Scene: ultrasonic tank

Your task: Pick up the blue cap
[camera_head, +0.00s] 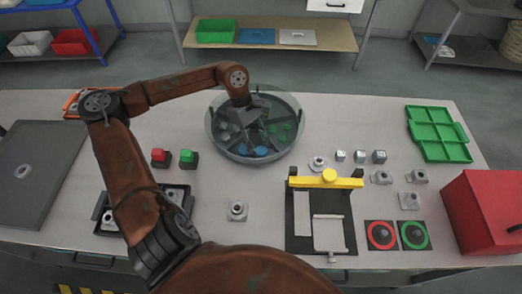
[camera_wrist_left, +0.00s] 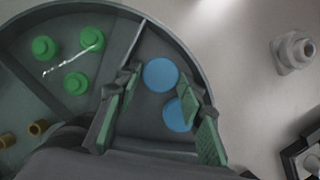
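Two blue caps (camera_head: 262,151) lie in one compartment of the round, divided tank (camera_head: 213,138), on its near side in the head view. In the left wrist view one blue cap (camera_wrist_left: 160,74) shows whole; the other blue cap (camera_wrist_left: 177,115) is partly covered by a finger. My left gripper (camera_wrist_left: 158,84) is open and empty, its green-padded fingers spread either side of the caps in this view. In the head view it reaches over the tank; its fingertips are hard to make out, and so is its height above the caps. My right gripper is not in view.
Green caps (camera_wrist_left: 75,84) and brass pieces (camera_wrist_left: 38,128) lie in neighbouring compartments behind dividers. A metal nut-like part (camera_wrist_left: 294,52) lies outside the tank. Red and green buttons (camera_head: 188,158), a yellow-barred fixture (camera_head: 328,179), a green tray (camera_head: 438,134) and a red box (camera_head: 482,213) stand on the table.

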